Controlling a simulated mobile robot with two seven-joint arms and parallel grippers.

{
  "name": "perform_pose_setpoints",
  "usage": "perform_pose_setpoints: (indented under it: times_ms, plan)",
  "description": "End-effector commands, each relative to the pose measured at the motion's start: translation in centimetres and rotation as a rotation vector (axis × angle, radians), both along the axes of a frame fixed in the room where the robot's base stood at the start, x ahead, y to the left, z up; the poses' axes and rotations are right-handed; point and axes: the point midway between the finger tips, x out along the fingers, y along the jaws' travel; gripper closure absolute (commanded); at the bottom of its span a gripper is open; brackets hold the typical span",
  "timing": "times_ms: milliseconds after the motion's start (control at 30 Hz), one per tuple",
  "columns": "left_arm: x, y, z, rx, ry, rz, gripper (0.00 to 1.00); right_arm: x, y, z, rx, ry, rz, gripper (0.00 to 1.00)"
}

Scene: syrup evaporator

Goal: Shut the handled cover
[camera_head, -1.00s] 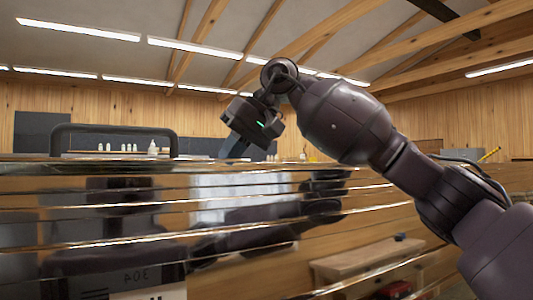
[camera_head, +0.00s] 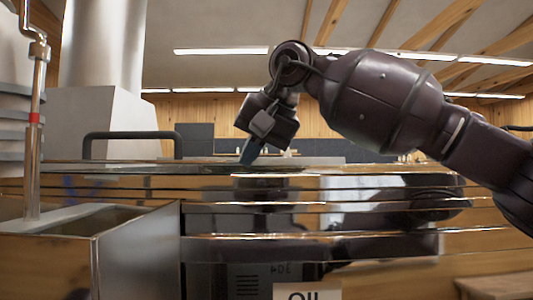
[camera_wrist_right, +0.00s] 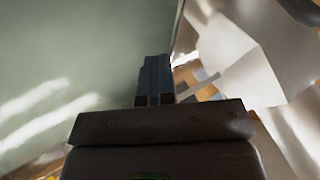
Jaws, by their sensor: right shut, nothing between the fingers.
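The dark bar handle (camera_head: 131,137) of the cover stands above the top edge of the shiny metal evaporator (camera_head: 330,188) at left. The cover itself is seen nearly edge-on, so I cannot tell how far it is open. My right gripper (camera_head: 248,155) is shut and empty, right of the handle, with its fingers pointing down at the evaporator's top edge. I cannot tell whether they touch it. In the right wrist view the shut fingers (camera_wrist_right: 154,78) show beside a smooth grey-green surface (camera_wrist_right: 65,65). My left gripper is not in view.
An open metal box (camera_head: 75,225) projects at the lower left, with an upright pipe (camera_head: 33,135) above it. A wide flue (camera_head: 103,60) rises behind. A wooden bench (camera_head: 495,286) is at the lower right.

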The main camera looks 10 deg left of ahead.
Motion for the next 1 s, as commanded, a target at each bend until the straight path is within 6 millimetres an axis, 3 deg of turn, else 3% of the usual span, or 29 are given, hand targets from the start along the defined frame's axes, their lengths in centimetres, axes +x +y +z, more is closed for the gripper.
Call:
perform_pose_setpoints:
  times_ms: [567,1000]
  plan:
    - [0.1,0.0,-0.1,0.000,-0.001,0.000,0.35,-0.4,0.0,0.7,0.005,-0.004,0.004,1.00]
    - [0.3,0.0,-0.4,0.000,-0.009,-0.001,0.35,-2.3,-4.3,6.4,0.005,-0.003,0.000,1.00]
